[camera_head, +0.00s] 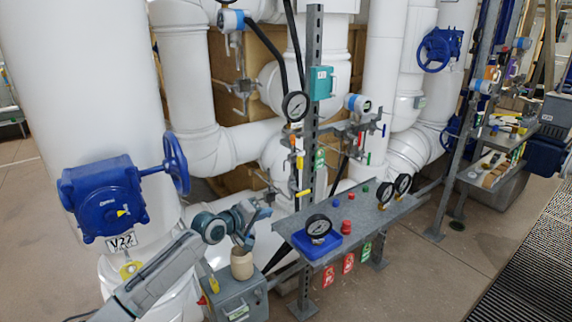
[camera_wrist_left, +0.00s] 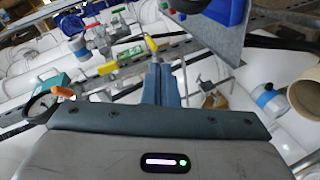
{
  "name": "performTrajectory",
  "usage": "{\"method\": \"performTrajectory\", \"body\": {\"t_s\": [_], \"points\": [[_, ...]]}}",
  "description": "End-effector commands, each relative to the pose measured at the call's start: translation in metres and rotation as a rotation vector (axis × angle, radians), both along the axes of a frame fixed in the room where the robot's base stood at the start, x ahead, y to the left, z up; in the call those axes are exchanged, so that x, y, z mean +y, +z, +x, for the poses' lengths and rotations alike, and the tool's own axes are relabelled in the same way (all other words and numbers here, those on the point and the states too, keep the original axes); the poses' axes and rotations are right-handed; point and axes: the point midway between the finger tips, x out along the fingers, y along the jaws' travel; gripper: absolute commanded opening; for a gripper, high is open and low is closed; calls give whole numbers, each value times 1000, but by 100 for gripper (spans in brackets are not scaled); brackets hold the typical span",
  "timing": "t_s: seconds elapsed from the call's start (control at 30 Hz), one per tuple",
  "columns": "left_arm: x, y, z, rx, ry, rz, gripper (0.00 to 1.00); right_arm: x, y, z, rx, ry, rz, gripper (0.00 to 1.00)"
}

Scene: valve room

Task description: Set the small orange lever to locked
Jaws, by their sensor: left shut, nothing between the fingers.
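A small orange lever (camera_head: 293,141) shows in the head view on the grey upright post, just below a round gauge. In the left wrist view a small orange piece (camera_wrist_left: 62,92), which looks like the same lever, lies at the left beside the round gauge. Its set position and any lock mark are too small to read. My left gripper (camera_head: 262,213) is below and left of the lever, apart from it, in front of the white pipes. In the left wrist view its blue fingers (camera_wrist_left: 160,68) are together with nothing between them, close below a yellow handle. My right gripper is not in view.
Yellow handles (camera_head: 304,193) sit lower on the post (camera_head: 313,60). A grey shelf (camera_head: 355,228) with a blue-based gauge (camera_head: 318,228) and red buttons lies right of my left gripper. A blue valve box (camera_head: 105,198) with handwheel stands left. Free floor is at lower right.

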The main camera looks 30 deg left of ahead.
Motion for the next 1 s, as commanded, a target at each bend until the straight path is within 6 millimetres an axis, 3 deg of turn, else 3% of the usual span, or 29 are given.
{"method": "performTrajectory", "body": {"t_s": [0.03, 0.1, 0.2, 0.3, 0.47, 0.83, 1.0], "points": [[12, 39, 10, -52, 14, -68, 0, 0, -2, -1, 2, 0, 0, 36], [23, 81, 18, -105, 28, -171, 0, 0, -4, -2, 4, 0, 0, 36], [35, 128, 23, -162, 36, -287, 0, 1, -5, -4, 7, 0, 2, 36], [42, 156, 24, -195, 38, -360, 0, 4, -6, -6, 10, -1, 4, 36], [46, 172, 25, -212, 39, -402, 0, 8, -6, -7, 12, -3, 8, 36], [46, 171, 27, -212, 40, -403, 0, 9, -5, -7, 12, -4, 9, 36], [43, 172, 41, -214, 41, -405, 0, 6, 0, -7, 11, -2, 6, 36]]}}
